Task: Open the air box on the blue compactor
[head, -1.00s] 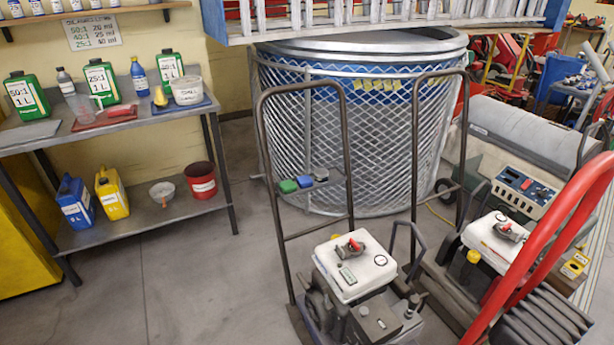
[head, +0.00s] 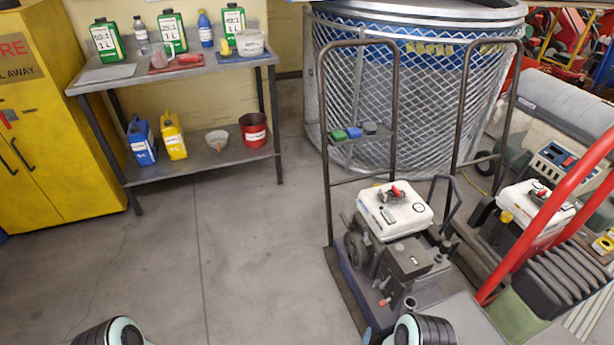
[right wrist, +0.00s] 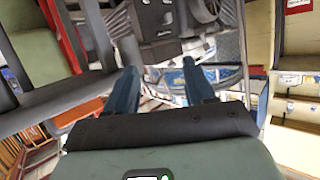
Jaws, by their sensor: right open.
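The blue compactor (head: 345,285) stands right of centre in the head view, with a bluish base, a white tank on top and a tall dark handle frame. Its dark air box (head: 412,258) sits below the tank at the front, with a small knob on top; its cover looks closed. My right gripper (right wrist: 158,78) shows in the right wrist view with its two blue fingers apart and nothing between them. A dark boxy engine part (right wrist: 153,22) lies beyond the fingertips, apart from them. My left gripper is out of view; only part of my left arm shows.
A second compactor (head: 530,205) and a red handle bar (head: 545,235) stand close on the right. A mesh cage (head: 420,100) is behind. A metal shelf table (head: 120,80) with bottles and a yellow cabinet (head: 50,150) are at left. The floor (head: 230,270) between is clear.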

